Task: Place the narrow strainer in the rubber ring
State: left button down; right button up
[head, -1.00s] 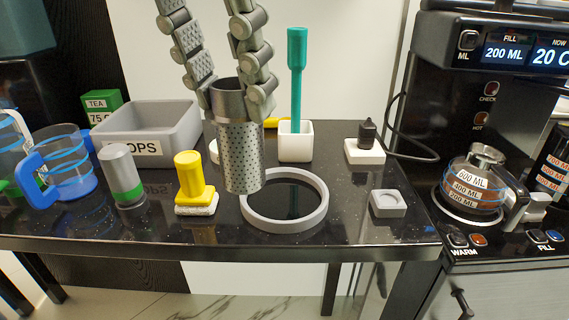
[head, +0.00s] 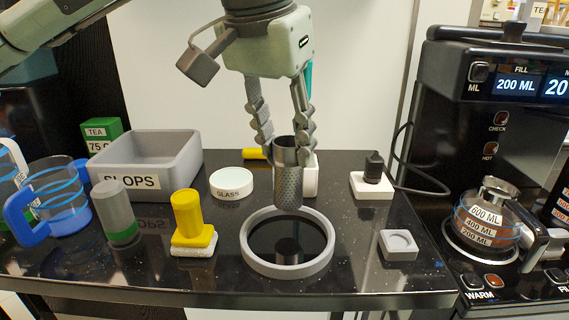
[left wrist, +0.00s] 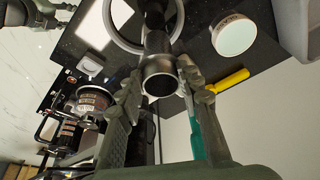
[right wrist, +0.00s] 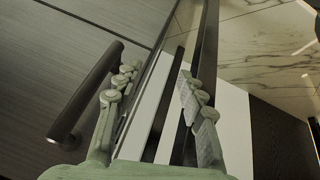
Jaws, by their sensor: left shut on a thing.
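The narrow strainer (head: 288,185) is a grey perforated metal cylinder, upright with its open top facing up. My left gripper (head: 285,142) is shut on its upper rim from above. The rubber ring (head: 288,268) is a grey round ring lying flat on the black counter. In the head view the strainer's lower end overlaps the ring's back rim and opening; its height above the counter is hard to tell. The left wrist view shows the strainer's open mouth (left wrist: 160,68) with the ring (left wrist: 112,30) beyond it. My right gripper (right wrist: 160,88) is open and empty, low beside a dark cabinet.
Left of the ring stand a yellow-handled block (head: 188,215), a grey-green cylinder (head: 115,205), a white GLASS disc (head: 231,181) and a SLOPS bin (head: 180,160). A small grey square holder (head: 398,252) lies right. The coffee machine (head: 490,130) stands far right.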

aim_at(285, 165)
pick_arm(q)
notch_tip(285, 165, down, 4)
jog(key=shift+r, duration=0.2)
pick_arm(e)
jog(key=shift+w+a+t, duration=0.3)
jog(key=shift+w+a, duration=0.1)
pick_arm(q)
jog(key=shift+f, duration=0.1)
jog(key=shift+f, duration=0.15)
jog(key=c, duration=1)
grip_release()
pick_arm(e)
jog(key=shift+w+a+r+t+y, duration=0.15)
jog(key=shift+w+a+r+t, duration=0.1)
jog(key=shift+w, duration=0.15)
jog(key=shift+w+a+r+t+y, duration=0.15)
jog(key=shift+w+a+r, duration=0.1)
jog(key=shift+w, duration=0.15)
jog(key=shift+s, duration=0.1)
